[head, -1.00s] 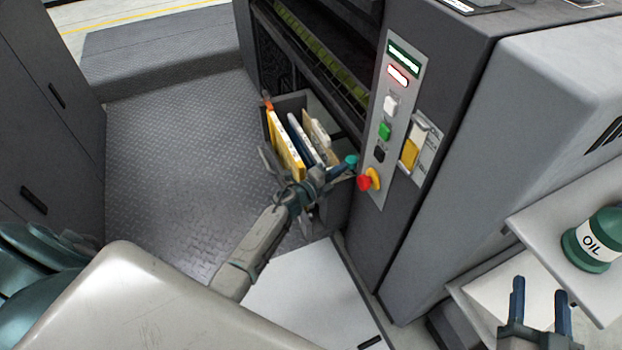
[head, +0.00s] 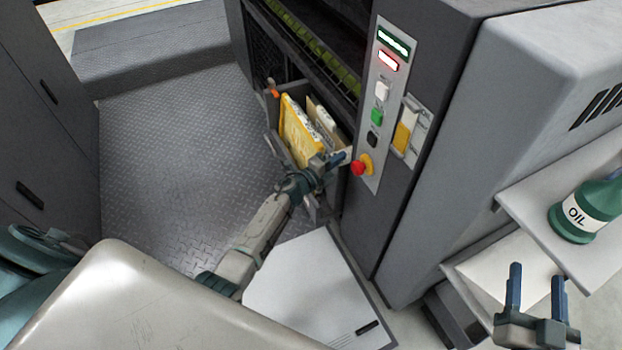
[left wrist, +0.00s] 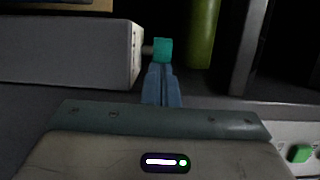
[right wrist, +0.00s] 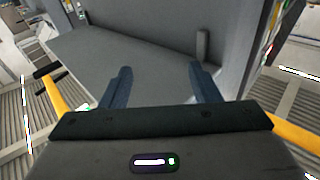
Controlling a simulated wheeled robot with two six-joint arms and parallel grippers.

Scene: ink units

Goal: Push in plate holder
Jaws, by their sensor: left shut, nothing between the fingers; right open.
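The plate holder (head: 271,118) is a dark tilted bin at the machine's lower side, holding a yellow plate (head: 300,135) and a tan-and-white one. It stands partly out of the machine. My left gripper (head: 342,157) is shut and empty at the holder's near right edge, below the control panel. In the left wrist view the shut fingers (left wrist: 162,72) point at a small teal knob (left wrist: 163,50), touching or just short of it; I cannot tell which. My right gripper (head: 537,275) is open and empty at the lower right; its spread fingers also show in the right wrist view (right wrist: 160,85).
A red knob (head: 359,168) sits on the control panel (head: 388,110) close to my left fingertips. An oil bottle (head: 580,212) stands on a shelf (head: 535,200) above my right gripper. The tread-plate floor (head: 180,150) left of the holder is clear.

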